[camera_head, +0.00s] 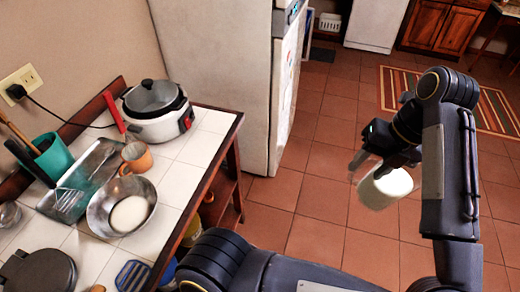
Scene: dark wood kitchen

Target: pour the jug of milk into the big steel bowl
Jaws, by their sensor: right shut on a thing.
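The big steel bowl (96,212) stands on the white tiled counter at the left. A smooth white round patch (128,214) shows inside it; I cannot tell whether it is liquid or solid. My right gripper (368,165) is shut on the white jug of milk (380,193), out over the floor and well to the right of the counter and bowl. The jug looks slightly tilted, and the gripper hides part of its upper left side. My left gripper is out of view; only a dark arm part of mine shows at the bottom.
An orange mug (136,157), a glass tray (80,180), a teal container (53,158) and a rice cooker (157,122) crowd around the bowl. A dark round appliance (38,274) is at the front. The fridge (215,75) stands behind the counter; open floor lies right.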

